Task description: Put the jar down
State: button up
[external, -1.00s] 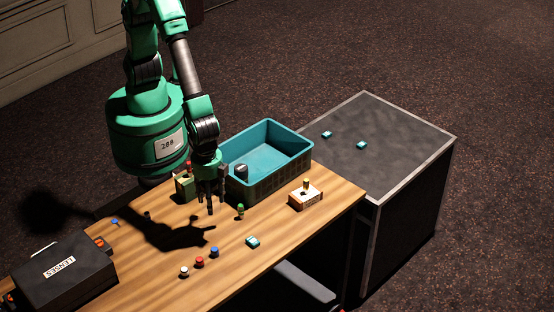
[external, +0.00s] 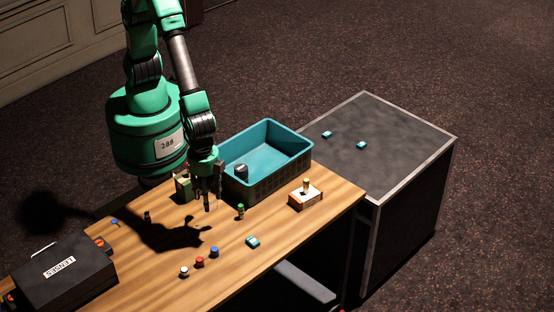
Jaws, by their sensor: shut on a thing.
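My gripper (external: 211,205) points down over the wooden desk, left of the teal crate. I cannot tell whether the jar touches the desk. A small green-topped jar (external: 240,211) stands to the right of the fingers. Blue (external: 213,252), red (external: 199,262) and white (external: 184,271) jars stand in a slanting row nearer the front.
The teal crate (external: 294,165) holds a dark item. A greenish box (external: 183,186) stands close behind my gripper. A pale block (external: 304,199) with a yellow-topped piece, a teal item (external: 252,242) and a black case (external: 63,276) are on the desk. Bare wood lies in front.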

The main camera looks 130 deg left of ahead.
jog(key=s+d+b, duration=0.1)
jog(key=s+d, duration=0.5)
jog(key=s, duration=0.2)
jog(key=shift+s+d+r, duration=0.15)
jog(key=shift+s+d, duration=0.1)
jog(key=shift+d, duration=0.1)
jog(key=shift+f+b, duration=0.8)
jog(key=shift+f, duration=2.35)
jog(key=shift+f+b, duration=0.45)
jog(key=shift+f, duration=1.45)
jog(key=shift+f, duration=0.15)
jog(key=o, duration=1.3)
